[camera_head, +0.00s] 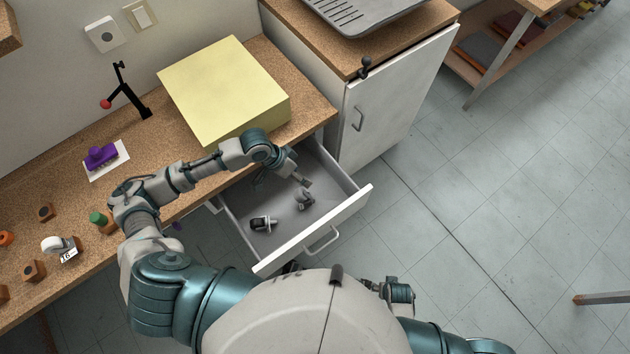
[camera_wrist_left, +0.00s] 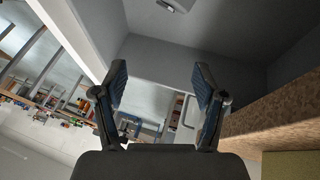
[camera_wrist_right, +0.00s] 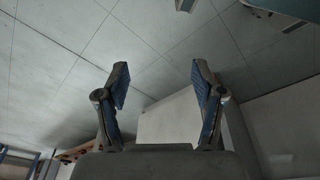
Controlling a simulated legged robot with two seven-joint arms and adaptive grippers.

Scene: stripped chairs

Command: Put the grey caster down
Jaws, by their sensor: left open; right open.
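Two small grey casters with dark parts lie in the open drawer (camera_head: 283,238): one caster (camera_head: 263,224) near the drawer's left side, the other caster (camera_head: 304,200) by my left gripper (camera_head: 304,183). I cannot tell which is the task's grey caster. My left gripper reaches into the drawer from above. In the left wrist view its fingers (camera_wrist_left: 160,88) are apart with nothing between them, and part of a light grey thing (camera_wrist_left: 172,5) shows at the top edge. My right gripper (camera_wrist_right: 160,85) is open and empty, over the floor.
A cork-topped desk (camera_head: 60,190) holds a yellow box (camera_head: 225,88), a purple item (camera_head: 101,157), a white caster (camera_head: 55,244) and small wooden blocks. A white cabinet (camera_head: 395,100) stands right of the drawer. The floor (camera_head: 500,200) to the right is largely clear.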

